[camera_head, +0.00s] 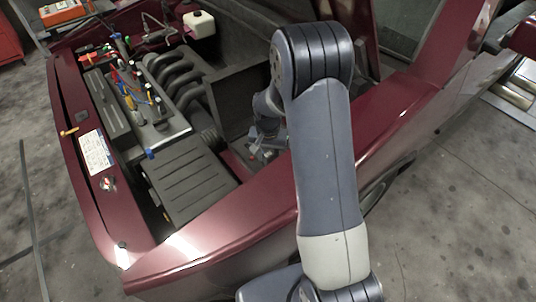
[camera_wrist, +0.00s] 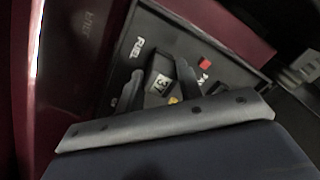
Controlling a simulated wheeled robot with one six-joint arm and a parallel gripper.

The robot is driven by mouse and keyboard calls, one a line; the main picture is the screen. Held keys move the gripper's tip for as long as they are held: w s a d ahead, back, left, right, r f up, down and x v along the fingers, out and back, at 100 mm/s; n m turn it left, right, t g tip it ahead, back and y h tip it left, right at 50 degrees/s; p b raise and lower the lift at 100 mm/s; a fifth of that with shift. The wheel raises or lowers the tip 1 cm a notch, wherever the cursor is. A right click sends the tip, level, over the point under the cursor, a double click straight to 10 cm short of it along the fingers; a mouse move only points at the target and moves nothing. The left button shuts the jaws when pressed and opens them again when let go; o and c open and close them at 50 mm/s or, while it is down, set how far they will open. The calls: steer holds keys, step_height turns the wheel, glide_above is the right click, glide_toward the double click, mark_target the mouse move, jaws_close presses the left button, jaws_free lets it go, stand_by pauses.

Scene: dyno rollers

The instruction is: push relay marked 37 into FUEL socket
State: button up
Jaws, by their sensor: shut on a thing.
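In the wrist view the dark relay marked 37 (camera_wrist: 161,83) sits between the two fingers of my gripper (camera_wrist: 159,68), which is shut on it. Its pale number label faces the camera. The FUEL label (camera_wrist: 138,47) is printed on the dark box (camera_wrist: 168,33) just beyond the relay. The socket itself is hidden, so I cannot tell whether the relay touches it or is seated. In the head view my gripper (camera_head: 262,148) is low at the right side of the engine bay, partly behind my arm; the relay cannot be made out there.
A red block (camera_wrist: 204,62) sits in the box right of my gripper, beside another partly hidden label. The maroon fender (camera_head: 220,222) runs along the near side of the bay. The engine (camera_head: 150,105) and a ribbed black box (camera_head: 188,178) lie to the left.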

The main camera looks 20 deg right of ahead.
steer(key=shift+f, duration=0.25)
steer(key=o, duration=1.3)
steer(key=shift+r, duration=0.1)
step_height(320, 180, up, 11)
steer(key=shift+f+b, duration=0.15)
steer(key=shift+b, duration=0.15)
steer(key=shift+f, duration=0.1)
step_height(320, 180, down, 11)
steer(key=shift+r, duration=0.1)
steer(key=shift+r+p, duration=0.4)
steer(key=shift+p, duration=0.05)
